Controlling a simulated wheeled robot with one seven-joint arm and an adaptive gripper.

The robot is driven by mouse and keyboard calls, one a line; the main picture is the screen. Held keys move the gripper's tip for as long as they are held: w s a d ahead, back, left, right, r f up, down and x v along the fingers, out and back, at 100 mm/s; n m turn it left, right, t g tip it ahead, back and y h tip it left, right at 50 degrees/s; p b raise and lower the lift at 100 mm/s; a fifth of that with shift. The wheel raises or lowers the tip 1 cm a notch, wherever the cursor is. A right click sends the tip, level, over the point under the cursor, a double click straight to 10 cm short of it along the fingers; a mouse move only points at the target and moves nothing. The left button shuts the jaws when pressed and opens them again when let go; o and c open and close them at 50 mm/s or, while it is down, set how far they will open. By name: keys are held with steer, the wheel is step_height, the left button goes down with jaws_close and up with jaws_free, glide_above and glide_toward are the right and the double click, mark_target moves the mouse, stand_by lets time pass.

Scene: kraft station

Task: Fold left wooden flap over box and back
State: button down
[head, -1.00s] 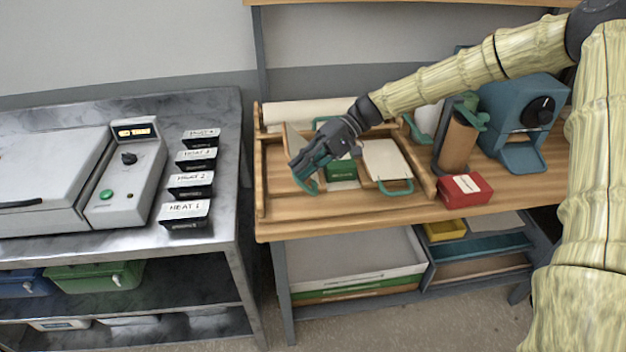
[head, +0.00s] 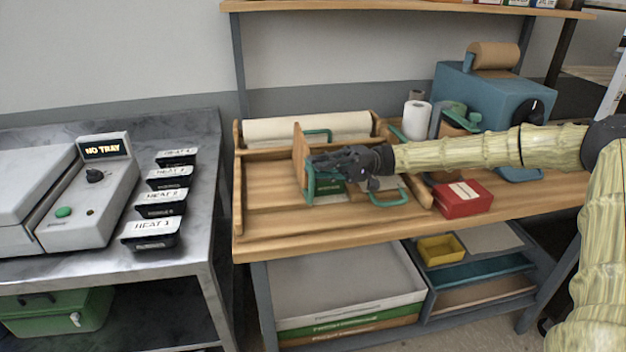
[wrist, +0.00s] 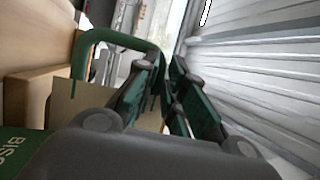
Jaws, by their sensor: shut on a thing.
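The left wooden flap (head: 299,150) stands about upright at the left of the folding station, with a green handle (head: 309,186) on its side facing my gripper. My gripper (head: 317,172) is shut on this handle; its fingers partly hide it. In the wrist view the green handle (wrist: 112,36) arches beside the fingers (wrist: 165,92); the exact contact is hard to see. The green box (head: 331,187) sits right of the flap, partly hidden under my gripper. Its lettered green side shows in the wrist view (wrist: 16,152).
The right flap's green handle (head: 390,201) and a back handle (head: 319,134) are close by. A red box (head: 463,199) and a blue machine (head: 485,100) stand to the right. A paper roll (head: 306,128) lies behind. The wooden tabletop (head: 290,232) is clear in front.

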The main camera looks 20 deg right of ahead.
steer(key=shift+s+d+f+b, duration=0.15)
steer(key=shift+d+f+b, duration=0.2)
steer(key=shift+d+b, duration=0.15)
steer(key=shift+f, duration=0.15)
steer(key=c, duration=1.5)
jaws_free()
steer(key=shift+r, duration=0.25)
